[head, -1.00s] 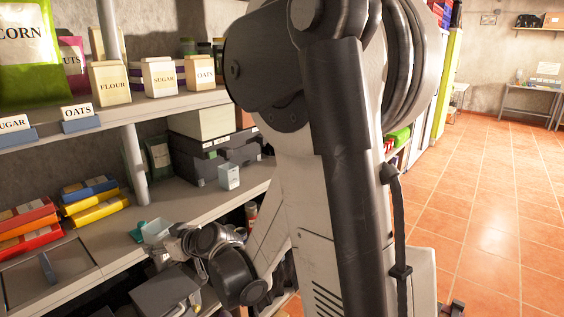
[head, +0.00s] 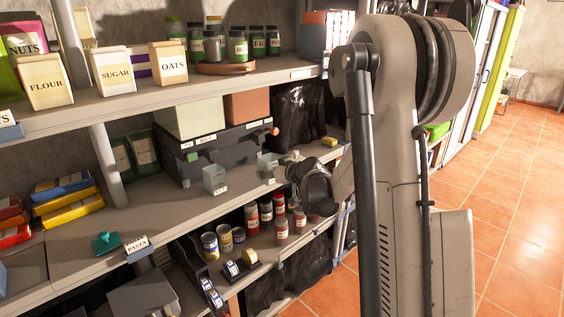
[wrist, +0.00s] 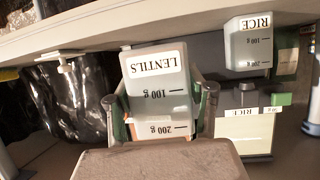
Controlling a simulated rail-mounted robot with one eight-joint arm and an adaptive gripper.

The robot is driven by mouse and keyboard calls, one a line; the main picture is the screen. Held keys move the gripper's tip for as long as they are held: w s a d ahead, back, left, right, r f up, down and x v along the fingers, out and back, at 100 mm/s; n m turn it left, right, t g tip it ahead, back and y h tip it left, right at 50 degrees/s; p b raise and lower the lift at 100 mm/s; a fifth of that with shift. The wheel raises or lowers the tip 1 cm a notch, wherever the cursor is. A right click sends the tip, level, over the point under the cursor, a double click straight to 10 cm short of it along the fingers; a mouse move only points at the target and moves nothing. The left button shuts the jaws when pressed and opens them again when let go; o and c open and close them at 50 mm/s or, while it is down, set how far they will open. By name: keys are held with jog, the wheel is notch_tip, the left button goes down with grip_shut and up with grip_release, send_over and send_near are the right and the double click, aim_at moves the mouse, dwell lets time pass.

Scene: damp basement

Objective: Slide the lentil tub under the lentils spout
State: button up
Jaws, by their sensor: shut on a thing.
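The lentil tub (wrist: 158,85), a pale translucent tub marked LENTILS with gram lines, is between the two fingers of my gripper (wrist: 160,98), which is shut on it. In the head view the tub (head: 267,161) shows partly at the shelf, just left of my gripper (head: 282,170). Behind it is the black dispenser box (head: 232,152), with a RICE label and a green knob (head: 192,157) at left and an orange knob (head: 275,131) at right. The lentils spout itself is hidden or too small to make out.
A similar tub marked RICE (wrist: 248,48) stands beside the held tub; it also shows left of it in the head view (head: 215,180). A black wrapped bundle (head: 298,113) stands right of the box. A yellow block (head: 329,141) lies near the shelf edge. Cans fill the shelf below.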

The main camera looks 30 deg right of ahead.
jog(key=shift+w+d+f, duration=0.4)
jog(key=shift+w+d, duration=0.2)
jog(key=shift+w, duration=0.6)
jog(key=shift+w+d+f, duration=0.45)
jog(key=shift+w+d, duration=0.2)
jog(key=shift+w, duration=0.5)
jog(key=shift+w+d+f, duration=0.4)
jog(key=shift+w+d, duration=0.2)
jog(key=shift+w, duration=0.6)
jog(key=shift+w+a+f+b, duration=0.1)
jog(key=shift+w+a+b, duration=0.15)
jog(key=shift+w, duration=0.75)
jog(key=shift+w+a+f+b, duration=0.1)
jog(key=shift+w+a+b, duration=0.1)
jog(key=shift+w, duration=0.75)
jog(key=shift+w+a+f+b, duration=0.1)
jog(key=shift+w+a+b, duration=0.15)
jog(key=shift+w, duration=0.75)
jog(key=shift+r, duration=0.1)
jog(key=shift+f+b, duration=0.4)
jog(key=shift+b, duration=0.05)
jog(key=o, duration=1.3)
jog(key=shift+s, duration=0.1)
